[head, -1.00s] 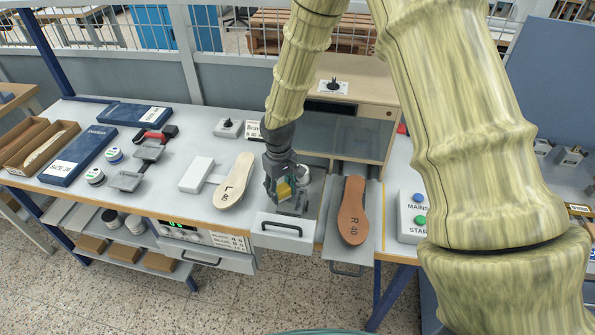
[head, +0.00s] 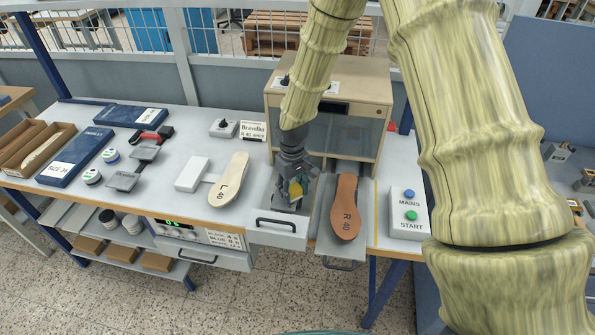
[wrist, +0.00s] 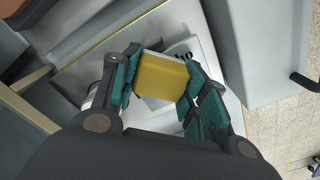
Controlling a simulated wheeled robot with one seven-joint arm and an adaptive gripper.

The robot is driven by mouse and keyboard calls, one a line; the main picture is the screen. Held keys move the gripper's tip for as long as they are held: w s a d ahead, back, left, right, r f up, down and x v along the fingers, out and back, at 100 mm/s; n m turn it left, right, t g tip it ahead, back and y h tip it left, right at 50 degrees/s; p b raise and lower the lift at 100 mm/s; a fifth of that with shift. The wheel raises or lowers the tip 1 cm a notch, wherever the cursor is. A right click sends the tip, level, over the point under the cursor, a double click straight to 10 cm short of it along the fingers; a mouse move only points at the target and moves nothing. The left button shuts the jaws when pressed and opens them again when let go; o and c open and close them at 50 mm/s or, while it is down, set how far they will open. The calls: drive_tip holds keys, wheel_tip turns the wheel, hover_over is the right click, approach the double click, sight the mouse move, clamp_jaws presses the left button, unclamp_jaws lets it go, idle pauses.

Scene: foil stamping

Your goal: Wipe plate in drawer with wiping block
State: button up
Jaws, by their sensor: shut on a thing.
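My gripper (head: 294,188) is shut on a yellow wiping block (head: 296,189) and points down into the open drawer (head: 284,236). In the wrist view the block (wrist: 161,76) sits between the teal fingers (wrist: 158,85). Just beyond it is a pale plate (wrist: 207,58) with black lettering, partly hidden by the block and a finger; I read only "ho". The block overlaps the plate in this view; I cannot tell whether they touch. The drawer's black handle (head: 277,224) faces the front.
A brown sole marked R 40 (head: 345,205) lies just right of the drawer, and a cream sole marked L 40 (head: 230,180) lies left. A wooden-framed machine (head: 370,95) stands behind. A button box (head: 409,210) is at the right.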

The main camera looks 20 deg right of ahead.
drive_tip(key=shift+s+d+r+p, duration=0.15)
drive_tip(key=shift+r+p, duration=0.45)
drive_tip(key=shift+r, duration=0.6)
drive_tip(key=shift+r+p, duration=2.05)
drive_tip(key=shift+r, duration=0.7)
